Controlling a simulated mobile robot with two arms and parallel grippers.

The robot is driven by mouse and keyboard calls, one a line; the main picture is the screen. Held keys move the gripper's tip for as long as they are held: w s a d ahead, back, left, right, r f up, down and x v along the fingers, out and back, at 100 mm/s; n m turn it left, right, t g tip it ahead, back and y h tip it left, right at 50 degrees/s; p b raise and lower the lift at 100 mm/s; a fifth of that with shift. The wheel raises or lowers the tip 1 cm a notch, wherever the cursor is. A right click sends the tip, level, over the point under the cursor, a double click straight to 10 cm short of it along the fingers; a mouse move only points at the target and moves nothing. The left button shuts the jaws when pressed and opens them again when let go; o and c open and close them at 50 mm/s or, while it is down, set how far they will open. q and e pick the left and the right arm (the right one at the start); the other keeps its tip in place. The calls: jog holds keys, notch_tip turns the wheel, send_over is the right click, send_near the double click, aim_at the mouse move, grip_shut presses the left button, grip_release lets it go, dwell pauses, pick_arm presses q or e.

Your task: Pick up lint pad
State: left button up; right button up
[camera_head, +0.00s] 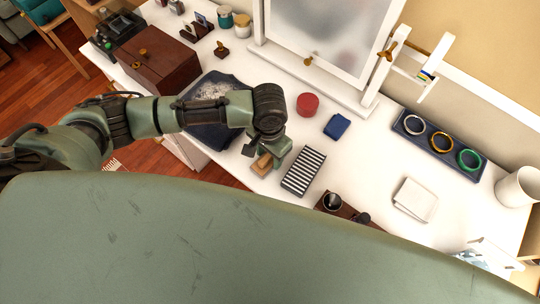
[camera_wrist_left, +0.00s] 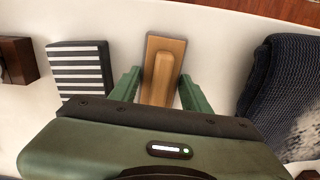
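The lint pad (camera_head: 262,164) looks like a wooden block with a raised wooden grip, lying on the white table near its front edge. In the left wrist view the lint pad (camera_wrist_left: 163,62) lies between the two green fingers of my left gripper (camera_wrist_left: 160,88). The fingers are spread, with a gap on each side of the pad. In the head view my left gripper (camera_head: 270,155) is low over the pad and partly hides it. My right gripper is not in view.
A black-and-white striped box (camera_head: 303,172) lies just right of the pad. A dark knitted garment with pale lint (camera_head: 212,92) lies to its left. A blue folded item (camera_head: 337,127), a red round box (camera_head: 307,105) and a mirror (camera_head: 330,35) are behind. A bangle tray (camera_head: 410,138) is at right.

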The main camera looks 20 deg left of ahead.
pick_arm(q)
jog(key=c, duration=0.3)
jog(key=shift+r, duration=0.1)
jog(key=shift+r, duration=0.2)
notch_tip(320, 180, up, 20)
jog(key=shift+f, duration=0.25)
